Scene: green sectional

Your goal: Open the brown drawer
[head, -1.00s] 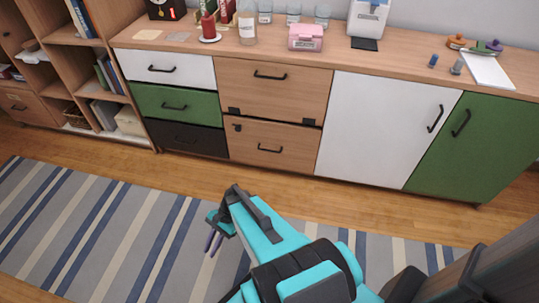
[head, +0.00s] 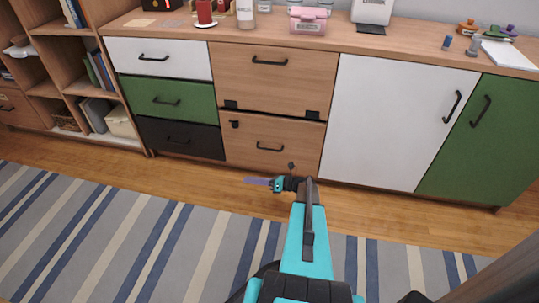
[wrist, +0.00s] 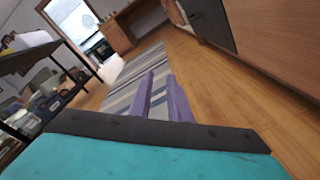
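A wood-brown drawer front (head: 250,155) with a black bar handle (head: 270,147) sits low in the sideboard and looks shut. A small black fitting (head: 235,124) is at its upper left. A larger wood-brown front (head: 290,92) with its own handle is above it, also shut, with black hinge-like pieces along its bottom. My gripper (head: 258,181) is in front of and below the lower brown front, pointing left, apart from the handle. In the wrist view its two purple fingers (wrist: 161,95) are parted with nothing between them.
White (head: 160,70), green (head: 195,107) and black (head: 195,143) drawers are to the left. White (head: 385,120) and green (head: 505,140) doors are to the right. Open shelves (head: 45,28) stand at far left. A striped rug (head: 110,235) covers the clear floor in front.

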